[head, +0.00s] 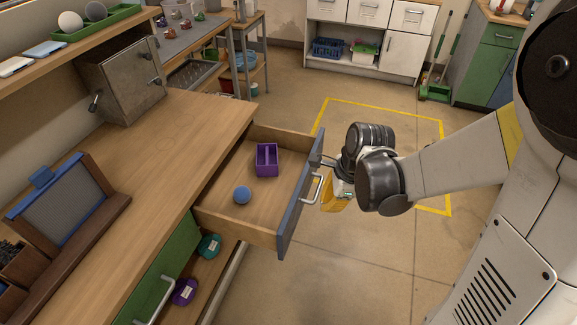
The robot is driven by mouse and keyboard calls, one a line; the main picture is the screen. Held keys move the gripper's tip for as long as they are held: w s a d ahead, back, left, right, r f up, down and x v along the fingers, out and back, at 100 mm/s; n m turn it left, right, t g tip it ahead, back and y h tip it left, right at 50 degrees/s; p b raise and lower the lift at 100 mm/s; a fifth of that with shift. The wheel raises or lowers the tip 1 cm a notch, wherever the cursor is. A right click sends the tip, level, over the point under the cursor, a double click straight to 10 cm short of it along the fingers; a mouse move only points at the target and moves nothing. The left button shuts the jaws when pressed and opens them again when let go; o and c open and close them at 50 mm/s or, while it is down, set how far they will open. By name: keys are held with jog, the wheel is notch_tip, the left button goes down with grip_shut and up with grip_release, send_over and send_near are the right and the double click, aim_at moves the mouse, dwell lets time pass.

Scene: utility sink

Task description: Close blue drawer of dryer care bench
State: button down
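The blue-fronted drawer (298,200) of the wooden bench (170,170) is pulled well out. Its silver bar handle (317,188) is on the outer face. Inside the drawer lie a purple divided holder (266,160) and a blue ball (242,195). My gripper (328,163) is on the outer side of the drawer front, near the top of the handle. Its fingers are small and partly hidden by the wrist, so I cannot tell whether they touch the drawer or how far they are apart.
A green door (165,268) with a handle is below the bench top. Beside it, an open lower space holds a teal roll (208,246) and a purple roll (184,291). A metal box (122,80) and a framed screen (66,202) stand on the bench.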

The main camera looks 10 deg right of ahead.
jog(key=w+a+f+m+b, duration=0.1)
jog(key=a+f+m+b, duration=0.1)
jog(key=f, duration=0.4)
jog(key=w+a+f+m+b, duration=0.1)
jog(key=w+a+f+b, duration=0.1)
jog(key=f, duration=0.5)
jog(key=shift+w+a+f+m+g+b, duration=0.2)
jog(key=shift+a+m+g+b, duration=0.2)
jog(key=shift+a+b, duration=0.45)
jog(key=shift+d, duration=0.1)
